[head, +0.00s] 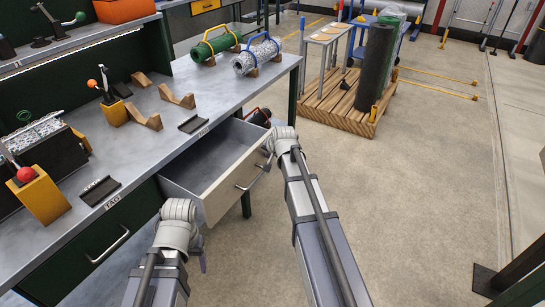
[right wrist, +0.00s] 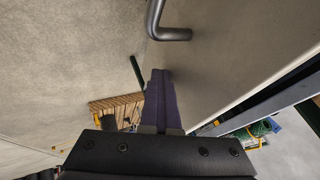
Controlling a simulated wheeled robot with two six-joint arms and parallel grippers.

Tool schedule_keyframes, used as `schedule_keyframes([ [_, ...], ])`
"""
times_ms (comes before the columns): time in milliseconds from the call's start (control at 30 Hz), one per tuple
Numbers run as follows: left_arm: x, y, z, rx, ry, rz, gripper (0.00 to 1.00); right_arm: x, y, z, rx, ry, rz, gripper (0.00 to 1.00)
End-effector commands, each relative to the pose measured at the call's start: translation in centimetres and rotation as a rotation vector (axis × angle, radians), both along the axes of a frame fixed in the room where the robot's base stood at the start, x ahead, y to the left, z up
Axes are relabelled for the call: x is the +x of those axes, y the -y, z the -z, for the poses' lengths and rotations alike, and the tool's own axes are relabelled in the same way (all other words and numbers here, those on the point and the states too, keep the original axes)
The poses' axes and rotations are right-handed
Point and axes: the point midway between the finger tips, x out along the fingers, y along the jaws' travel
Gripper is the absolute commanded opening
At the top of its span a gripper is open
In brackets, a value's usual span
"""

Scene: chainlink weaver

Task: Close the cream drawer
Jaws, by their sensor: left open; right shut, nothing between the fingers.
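The cream drawer (head: 232,187) is pulled out from under the workbench, its tray empty. Its front carries a dark bar handle (head: 252,177). In the right wrist view the handle (right wrist: 167,30) shows at the top and the cream drawer front (right wrist: 225,55) runs along the right. My right gripper (right wrist: 161,100) is shut and empty, beside the drawer front and apart from the handle's visible end; its arm hides much of it in the head view. My left gripper (head: 203,260) is open near the drawer front's near end, mostly hidden by its own wrist.
The workbench top (head: 150,165) holds wooden cradles, a green mesh roll (head: 213,45) and a silver mesh roll (head: 257,57). A green drawer (head: 100,240) with a handle is shut at the left. A wooden pallet (head: 345,100) stands beyond.

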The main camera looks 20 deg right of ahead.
Motion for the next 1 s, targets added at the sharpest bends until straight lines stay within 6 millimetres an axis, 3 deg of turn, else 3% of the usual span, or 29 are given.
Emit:
schedule_keyframes([
  [300, 0.0, 0.0, 0.0, 0.000, 0.000, 0.000, 0.71, 7.5, -5.5, 0.0, 0.000, 0.002, -0.005, 0.00],
  [600, 0.0, 0.0, 0.0, 0.000, 0.000, 0.000, 0.71, 13.3, -10.1, 0.0, 0.000, 0.002, -0.003, 0.00],
  [800, 0.0, 0.0, 0.0, 0.000, 0.000, 0.000, 0.71, 15.3, -11.8, 0.0, 0.002, 0.001, -0.003, 0.00],
  [1000, 0.0, 0.0, 0.0, 0.000, 0.000, 0.000, 0.71, 16.1, -12.5, 0.0, 0.001, 0.003, -0.001, 0.00],
])
